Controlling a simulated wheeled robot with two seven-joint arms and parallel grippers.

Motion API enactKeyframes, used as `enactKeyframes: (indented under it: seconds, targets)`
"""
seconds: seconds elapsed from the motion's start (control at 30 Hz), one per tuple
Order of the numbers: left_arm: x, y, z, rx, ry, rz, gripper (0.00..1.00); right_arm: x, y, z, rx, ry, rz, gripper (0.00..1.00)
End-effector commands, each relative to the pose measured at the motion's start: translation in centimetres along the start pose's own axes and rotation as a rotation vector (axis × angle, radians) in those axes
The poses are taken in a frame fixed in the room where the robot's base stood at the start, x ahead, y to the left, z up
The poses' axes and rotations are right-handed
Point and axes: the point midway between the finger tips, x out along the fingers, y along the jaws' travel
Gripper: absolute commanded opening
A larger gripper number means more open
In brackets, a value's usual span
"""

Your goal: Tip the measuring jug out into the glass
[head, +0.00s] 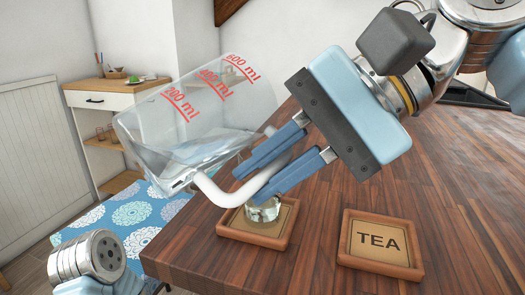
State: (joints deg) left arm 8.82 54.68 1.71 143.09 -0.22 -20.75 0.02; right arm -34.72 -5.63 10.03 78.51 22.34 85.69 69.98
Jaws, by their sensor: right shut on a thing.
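The clear measuring jug (190,140) with red marks for 200, 400 and 600 ml is in the air, left of the middle of the head view. It is tilted, its 600 ml end up and to the right. My right gripper (285,165) is shut on its white handle. The glass (263,209) stands on a wood-framed tile (228,221), below the gripper's fingers in the picture. Its upper part is hidden by the handle and a finger. I cannot tell how much liquid either holds. My left gripper is not in view.
A second wood-framed tile marked TEA (382,243) lies on the dark wooden table (450,185), right of the glass. The table's edge is at the left. Beyond it are a blue patterned rug (135,213) and a white shelf unit with a drawer (110,98).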

Motion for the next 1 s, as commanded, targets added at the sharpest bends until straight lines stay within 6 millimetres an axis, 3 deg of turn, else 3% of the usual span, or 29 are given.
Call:
enactKeyframes:
  seconds: [1.0]
  targets:
    - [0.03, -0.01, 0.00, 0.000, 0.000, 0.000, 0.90, -0.27, -0.12, -0.12, 0.008, -0.028, -0.035, 0.00]
